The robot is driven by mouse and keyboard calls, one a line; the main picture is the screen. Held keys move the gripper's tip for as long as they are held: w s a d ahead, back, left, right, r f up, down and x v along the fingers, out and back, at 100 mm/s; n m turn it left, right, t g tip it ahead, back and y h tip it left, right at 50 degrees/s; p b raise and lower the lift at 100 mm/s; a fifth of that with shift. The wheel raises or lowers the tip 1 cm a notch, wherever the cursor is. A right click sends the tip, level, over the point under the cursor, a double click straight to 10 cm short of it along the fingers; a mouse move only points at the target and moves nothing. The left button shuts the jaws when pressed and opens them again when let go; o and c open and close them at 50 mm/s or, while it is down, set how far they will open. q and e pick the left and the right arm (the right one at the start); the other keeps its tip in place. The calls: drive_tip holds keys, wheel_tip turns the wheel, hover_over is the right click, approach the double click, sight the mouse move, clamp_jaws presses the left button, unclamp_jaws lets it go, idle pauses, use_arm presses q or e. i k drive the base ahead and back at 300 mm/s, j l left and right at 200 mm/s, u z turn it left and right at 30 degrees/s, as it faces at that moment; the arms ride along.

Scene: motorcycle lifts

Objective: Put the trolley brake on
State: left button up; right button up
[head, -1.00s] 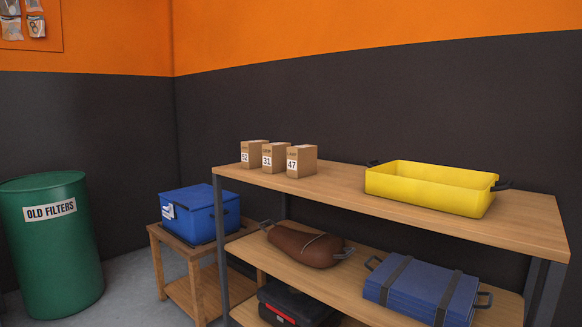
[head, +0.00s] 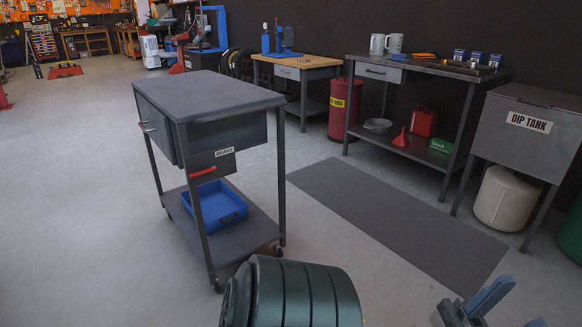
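The grey trolley (head: 220,95) stands on wheels left of centre in the head view. Below its top, a panel carries a white label that appears to read BRAKE (head: 224,152). A red lever (head: 202,172) sits on that panel, lying roughly level. My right gripper (head: 520,302) shows at the bottom right edge, partly cut off. Its blue-grey fingers look apart, with nothing between them, and it is well away from the lever. My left gripper is not in view.
A blue tray (head: 214,206) lies on the trolley's lower shelf. A dark mat (head: 400,215) lies right of the trolley. Benches and a dip tank (head: 530,121) line the right wall. Floor on the left is open.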

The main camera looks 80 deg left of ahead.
sight(212, 169)
drive_tip(key=u, duration=2.2)
drive_tip(key=i+j+u, duration=0.15)
drive_tip(key=j+u, duration=0.3)
drive_tip(key=i+j+u, duration=0.15)
drive_tip(key=u, duration=0.25)
drive_tip(key=i+j+u, duration=0.25)
drive_tip(key=u, duration=0.2)
drive_tip(key=i+j+u, duration=0.2)
drive_tip(key=u, duration=0.25)
